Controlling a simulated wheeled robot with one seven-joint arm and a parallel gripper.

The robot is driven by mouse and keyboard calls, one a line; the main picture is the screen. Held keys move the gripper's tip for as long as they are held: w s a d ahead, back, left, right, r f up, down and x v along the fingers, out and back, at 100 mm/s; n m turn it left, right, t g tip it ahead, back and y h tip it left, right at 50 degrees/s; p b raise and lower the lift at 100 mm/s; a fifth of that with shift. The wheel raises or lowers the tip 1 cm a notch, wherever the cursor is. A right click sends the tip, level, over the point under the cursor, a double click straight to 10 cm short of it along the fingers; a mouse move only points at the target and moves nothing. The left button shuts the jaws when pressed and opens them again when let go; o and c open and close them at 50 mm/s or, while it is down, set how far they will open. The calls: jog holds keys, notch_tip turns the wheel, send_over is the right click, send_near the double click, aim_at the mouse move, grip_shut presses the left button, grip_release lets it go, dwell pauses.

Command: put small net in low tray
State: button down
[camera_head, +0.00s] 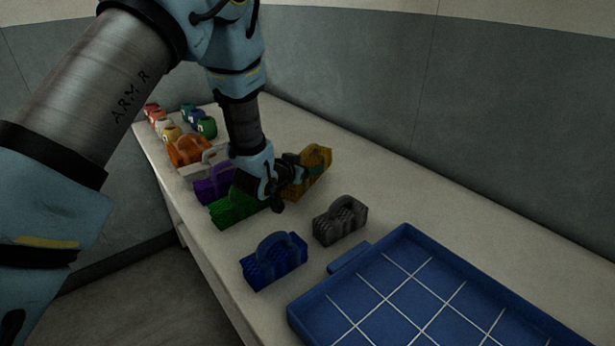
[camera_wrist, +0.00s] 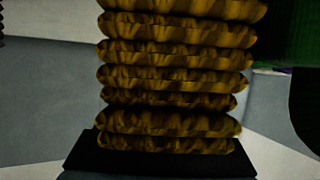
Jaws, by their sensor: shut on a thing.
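My gripper (camera_head: 291,174) is shut on a yellow net bundle (camera_head: 314,173) behind the green one. In the wrist view the yellow net (camera_wrist: 175,75) fills the middle as a stack of ribbed folds, with a dark finger (camera_wrist: 150,160) across its bottom. I cannot tell whether it is clear of the table. The low tray (camera_head: 296,313), blue with a white grid, lies at the lower right of the head view. The part of it in view is empty. It is apart from my gripper, beyond the grey and blue nets.
A grey net (camera_head: 340,223) and a blue net (camera_head: 273,263) stand between my gripper and the tray. Green (camera_head: 236,209), purple (camera_head: 210,186) and orange (camera_head: 186,150) nets stand left of it. Small coloured items (camera_head: 207,127) sit at the table's far end. A wall (camera_head: 480,130) runs behind.

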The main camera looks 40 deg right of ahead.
jog(key=shift+f+p, duration=0.3)
jog(key=shift+f, duration=1.45)
jog(key=shift+f, duration=0.2)
jog(key=shift+c, duration=0.6)
grip_release()
jog(key=shift+r, duration=0.15)
